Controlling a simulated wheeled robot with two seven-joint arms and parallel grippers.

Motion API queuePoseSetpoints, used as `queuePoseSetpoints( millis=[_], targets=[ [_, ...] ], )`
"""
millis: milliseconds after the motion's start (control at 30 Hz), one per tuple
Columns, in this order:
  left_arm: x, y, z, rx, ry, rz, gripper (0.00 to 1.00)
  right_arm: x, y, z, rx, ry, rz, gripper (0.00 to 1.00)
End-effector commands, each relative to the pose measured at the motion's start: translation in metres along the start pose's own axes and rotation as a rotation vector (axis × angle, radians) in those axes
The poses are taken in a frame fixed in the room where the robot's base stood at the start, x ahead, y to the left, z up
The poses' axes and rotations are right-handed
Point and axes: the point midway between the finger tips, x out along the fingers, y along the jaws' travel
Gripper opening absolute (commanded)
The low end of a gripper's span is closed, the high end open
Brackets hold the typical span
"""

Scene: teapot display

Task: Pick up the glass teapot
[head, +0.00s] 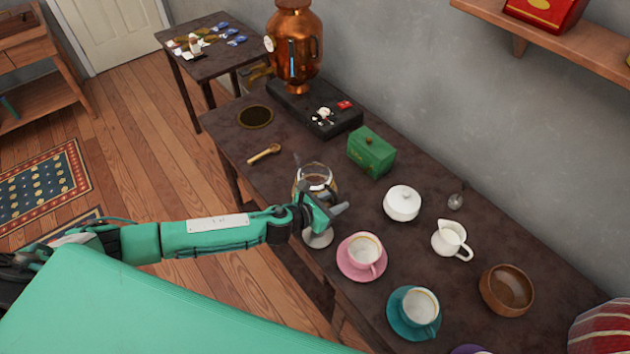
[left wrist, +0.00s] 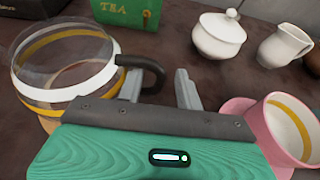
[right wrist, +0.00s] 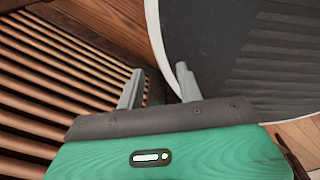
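The glass teapot (head: 316,176) stands on the dark table, partly hidden by my left gripper in the head view. In the left wrist view the teapot (left wrist: 62,62) is clear glass with a white and gold band and a dark curved handle (left wrist: 153,70). My left gripper (head: 335,217) is at its handle side. Its fingers (left wrist: 159,88) are apart, and the handle's outer curve shows between them, closer to the left finger. I cannot tell if they touch. My right gripper (right wrist: 157,85) is open and empty, away from the table items; it is not in the head view.
A pink cup (head: 365,248) on its saucer stands just right of my left gripper. A green tea box (head: 371,152), white sugar bowl (head: 402,203), creamer (head: 452,240), teal cup (head: 420,305) and wooden bowl (head: 507,290) stand nearby. A wooden spoon (head: 264,153) lies left of the teapot.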

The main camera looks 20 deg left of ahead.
Motion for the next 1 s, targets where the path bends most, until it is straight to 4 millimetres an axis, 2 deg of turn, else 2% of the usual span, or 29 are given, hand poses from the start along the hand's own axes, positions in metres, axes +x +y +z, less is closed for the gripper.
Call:
queuePoseSetpoints(
  millis=[100, 333, 500, 1000],
  targets=[
    [0.0065, -0.0002, -0.0003, 0.000, 0.001, 0.000, 0.36, -0.0007, -0.0020, -0.0005, 0.001, 0.000, -0.002, 0.36],
    [0.0069, -0.0002, -0.0005, 0.000, 0.001, -0.001, 0.34, -0.0004, -0.0059, -0.0011, 0.003, 0.000, -0.006, 0.36],
    [0.0068, -0.0003, -0.0005, 0.000, 0.001, -0.001, 0.00, -0.0004, -0.0059, -0.0009, 0.003, 0.000, -0.006, 0.36],
    [0.0064, 0.0000, 0.0019, 0.001, -0.001, 0.000, 0.00, -0.0010, -0.0008, 0.0005, 0.001, -0.002, -0.001, 0.36]
  ],
)
